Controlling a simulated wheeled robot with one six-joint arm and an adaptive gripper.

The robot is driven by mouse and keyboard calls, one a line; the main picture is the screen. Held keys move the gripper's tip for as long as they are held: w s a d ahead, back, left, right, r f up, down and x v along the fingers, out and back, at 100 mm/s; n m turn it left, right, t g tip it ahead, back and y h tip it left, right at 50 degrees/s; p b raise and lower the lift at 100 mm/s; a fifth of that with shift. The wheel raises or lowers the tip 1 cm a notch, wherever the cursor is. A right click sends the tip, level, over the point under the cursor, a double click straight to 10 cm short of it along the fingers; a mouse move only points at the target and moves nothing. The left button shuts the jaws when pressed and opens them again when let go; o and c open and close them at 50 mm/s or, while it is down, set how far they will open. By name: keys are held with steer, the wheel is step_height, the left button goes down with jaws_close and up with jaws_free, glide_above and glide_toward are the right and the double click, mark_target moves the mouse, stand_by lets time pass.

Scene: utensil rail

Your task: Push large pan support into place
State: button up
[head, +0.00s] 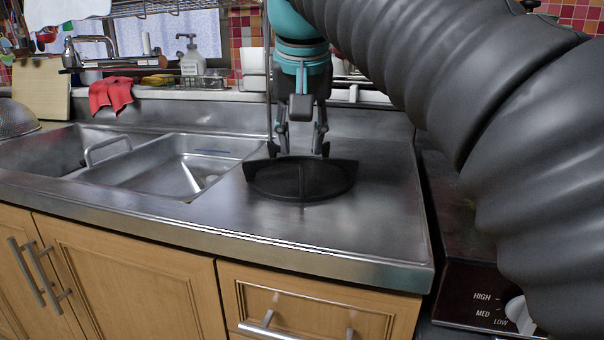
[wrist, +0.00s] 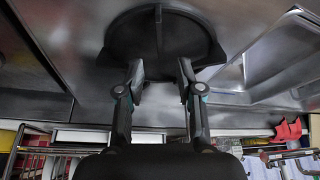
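The large pan support (head: 302,182) is a dark, round piece with raised fins. It lies on the bare steel counter, right of the sink. In the wrist view the pan support (wrist: 150,35) fills the top middle, with one fin pointing toward the gap between my fingers. My gripper (head: 303,151) points down at the support's far, wall-side edge. In the wrist view my gripper (wrist: 161,70) has its two fingertips well apart, with nothing held between them. The fingertips overlap the support's edge in the picture; I cannot tell whether they touch it.
A sink (head: 185,165) with a metal tray lies to the left. The steel counter (head: 330,225) is clear in front of the support. A stove with a control knob (head: 519,310) stands beyond the counter's right edge, partly hidden by my arm. Red gloves (head: 111,94) and a soap bottle (head: 192,62) are at the back.

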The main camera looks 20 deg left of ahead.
mark_target(301, 167)
steer(key=shift+b+x, duration=1.05)
steer(key=shift+x, duration=2.5)
jaws_close()
